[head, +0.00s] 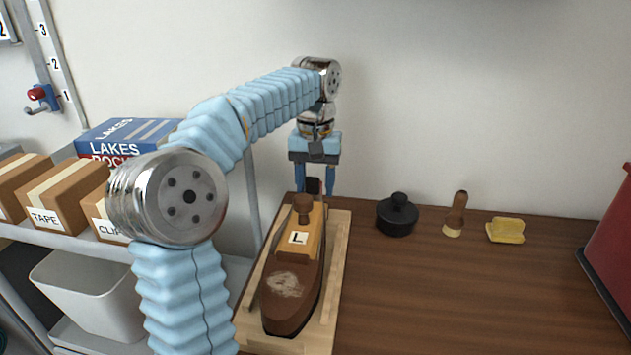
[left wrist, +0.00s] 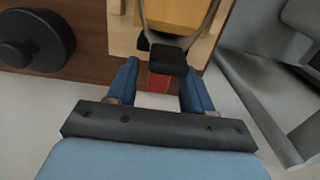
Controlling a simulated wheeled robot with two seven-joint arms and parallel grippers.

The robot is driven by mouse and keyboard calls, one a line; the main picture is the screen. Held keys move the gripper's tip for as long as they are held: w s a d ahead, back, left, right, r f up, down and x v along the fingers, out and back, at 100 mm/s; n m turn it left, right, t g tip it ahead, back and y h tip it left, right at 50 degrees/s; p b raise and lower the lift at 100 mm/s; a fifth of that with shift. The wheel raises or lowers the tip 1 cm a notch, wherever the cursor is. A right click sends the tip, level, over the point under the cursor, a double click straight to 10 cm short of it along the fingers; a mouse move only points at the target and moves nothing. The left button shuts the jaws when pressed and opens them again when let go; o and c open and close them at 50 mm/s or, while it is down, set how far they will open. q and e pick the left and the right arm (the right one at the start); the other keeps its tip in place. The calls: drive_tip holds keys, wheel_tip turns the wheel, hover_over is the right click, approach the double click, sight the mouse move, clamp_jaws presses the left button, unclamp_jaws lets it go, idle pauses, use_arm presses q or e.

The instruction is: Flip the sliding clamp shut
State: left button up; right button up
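My left gripper (head: 316,188) points down at the far end of the wooden frame (head: 340,240), beyond the brown boat-shaped piece marked L (head: 279,302). Its two blue fingers are apart in the left wrist view (left wrist: 158,68). A small upright dark-tipped handle (head: 313,186) shows between them; in the left wrist view it has a black block (left wrist: 168,60) and a red part (left wrist: 158,83), with a grey loop beside it. I cannot tell if the fingers touch it. A blue clamp-like slider with a red knob (head: 37,95) sits on the numbered wall rail. My right gripper is not seen.
A black lidded pot (head: 397,215), a brush (head: 456,213) and a yellow block (head: 506,230) stand on the brown bench right of the frame. A red box (head: 612,255) is at the right edge. Labelled boxes (head: 55,205) fill the left shelf. The bench front right is clear.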

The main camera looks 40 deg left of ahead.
use_arm(q)
drive_tip(key=shift+r, duration=0.1)
wheel_tip(320, 180, up, 14)
drive_tip(key=p, duration=0.5)
drive_tip(key=shift+f, duration=0.2)
